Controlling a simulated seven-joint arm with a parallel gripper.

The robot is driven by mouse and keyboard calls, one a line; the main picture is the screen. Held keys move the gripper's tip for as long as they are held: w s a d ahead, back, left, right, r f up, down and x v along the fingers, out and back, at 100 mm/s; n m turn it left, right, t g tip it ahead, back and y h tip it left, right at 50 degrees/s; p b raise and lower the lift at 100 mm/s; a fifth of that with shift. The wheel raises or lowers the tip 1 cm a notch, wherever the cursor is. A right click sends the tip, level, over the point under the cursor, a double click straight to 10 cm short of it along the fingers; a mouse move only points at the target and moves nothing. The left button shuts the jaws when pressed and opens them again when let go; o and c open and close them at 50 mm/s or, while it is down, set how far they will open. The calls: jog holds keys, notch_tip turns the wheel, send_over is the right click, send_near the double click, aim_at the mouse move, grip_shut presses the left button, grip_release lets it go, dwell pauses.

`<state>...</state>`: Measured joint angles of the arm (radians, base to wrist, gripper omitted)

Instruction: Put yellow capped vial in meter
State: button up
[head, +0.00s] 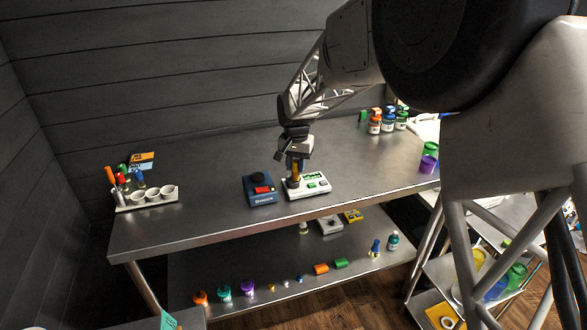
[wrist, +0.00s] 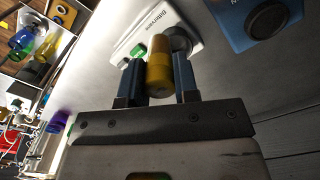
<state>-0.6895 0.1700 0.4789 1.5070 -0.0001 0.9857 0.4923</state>
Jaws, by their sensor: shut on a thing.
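The meter (head: 309,185) is a white box with green buttons on the steel table, and it also shows at the top of the wrist view (wrist: 148,28). A dark round well (wrist: 179,40) is on its top. My gripper (head: 294,168) is just above the left part of the meter. In the wrist view my gripper (wrist: 159,82) is shut on the yellow capped vial (wrist: 159,72), with one finger on each side. The vial's far end is close to the well; whether it has entered cannot be told. In the head view the vial is partly hidden by the gripper.
A blue device (head: 260,190) with a red part stands just left of the meter. A rack with white cups (head: 153,196) is at the table's left. Several bottles (head: 388,122) stand at the back right, and a purple cup (head: 428,164) is at the right edge. The table's middle left is clear.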

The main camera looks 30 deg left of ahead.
aim_at(293, 169)
jog(key=shift+w+a+f, duration=0.15)
jog(key=shift+w+a, duration=1)
jog(key=shift+w, duration=0.3)
jog(key=shift+f, duration=1.75)
jog(key=shift+f, duration=0.35)
jog(key=o, duration=0.8)
jog(key=shift+r, duration=0.1)
notch_tip(293, 169, up, 12)
jog(key=shift+r, duration=0.25)
